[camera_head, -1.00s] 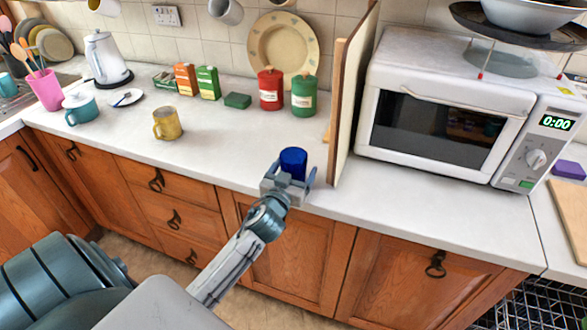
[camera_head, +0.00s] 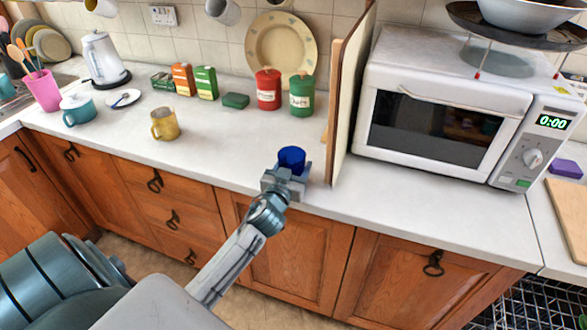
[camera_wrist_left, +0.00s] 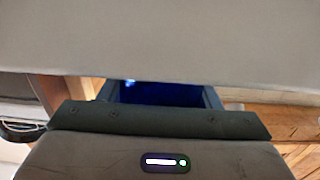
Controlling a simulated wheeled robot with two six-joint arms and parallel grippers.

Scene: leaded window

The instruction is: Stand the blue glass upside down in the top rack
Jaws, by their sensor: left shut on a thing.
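The blue glass (camera_head: 291,157) is at the counter's front edge, left of the upright board, with its open rim facing up. My left gripper (camera_head: 286,178) is shut on the glass from the front; the jaws hide its lower part. I cannot tell whether its base touches the counter. In the left wrist view the dark blue glass (camera_wrist_left: 165,94) shows between the jaws, mostly hidden. A black wire rack (camera_head: 540,305), partly out of the picture, is at the bottom right, below the counter. My right gripper is not in view.
An upright board (camera_head: 350,90) stands just right of the glass, with the microwave (camera_head: 450,110) beyond it. A yellow mug (camera_head: 165,124), a red canister (camera_head: 268,89) and a green canister (camera_head: 302,95) stand on the counter (camera_head: 225,150).

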